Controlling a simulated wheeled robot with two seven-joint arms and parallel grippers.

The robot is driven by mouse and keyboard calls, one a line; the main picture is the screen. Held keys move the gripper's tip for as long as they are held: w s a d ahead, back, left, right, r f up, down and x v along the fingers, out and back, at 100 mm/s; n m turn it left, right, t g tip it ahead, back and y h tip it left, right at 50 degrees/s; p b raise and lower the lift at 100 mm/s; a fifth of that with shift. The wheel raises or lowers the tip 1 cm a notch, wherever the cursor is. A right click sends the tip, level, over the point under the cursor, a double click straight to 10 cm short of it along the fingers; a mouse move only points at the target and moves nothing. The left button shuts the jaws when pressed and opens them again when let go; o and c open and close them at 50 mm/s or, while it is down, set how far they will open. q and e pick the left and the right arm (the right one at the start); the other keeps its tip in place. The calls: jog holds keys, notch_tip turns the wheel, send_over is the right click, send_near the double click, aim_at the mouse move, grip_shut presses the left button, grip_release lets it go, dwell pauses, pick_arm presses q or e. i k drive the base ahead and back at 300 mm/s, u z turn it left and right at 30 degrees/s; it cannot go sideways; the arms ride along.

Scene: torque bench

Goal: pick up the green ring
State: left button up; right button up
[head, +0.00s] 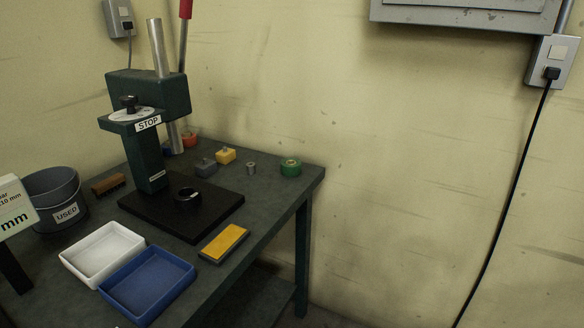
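A green ring-shaped piece (291,167) rests on the dark workbench (270,204) near its far right corner, against the yellowish wall. It looks short and round with a dark or brassy middle; the detail is too small to tell. Nothing touches it. Neither of my grippers shows in the head view.
A dark green press (149,95) with a black base plate (215,220) stands mid-bench. Nearby are a small metal piece (251,169), a yellow block (225,155) and a grey block (206,168). A white tray (75,270), a blue tray (186,267) and a grey bucket (53,190) stand left.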

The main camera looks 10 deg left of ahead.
aim_at(287, 170)
jog(key=z, duration=0.9)
jog(key=i, duration=1.65)
jog(key=u, duration=2.05)
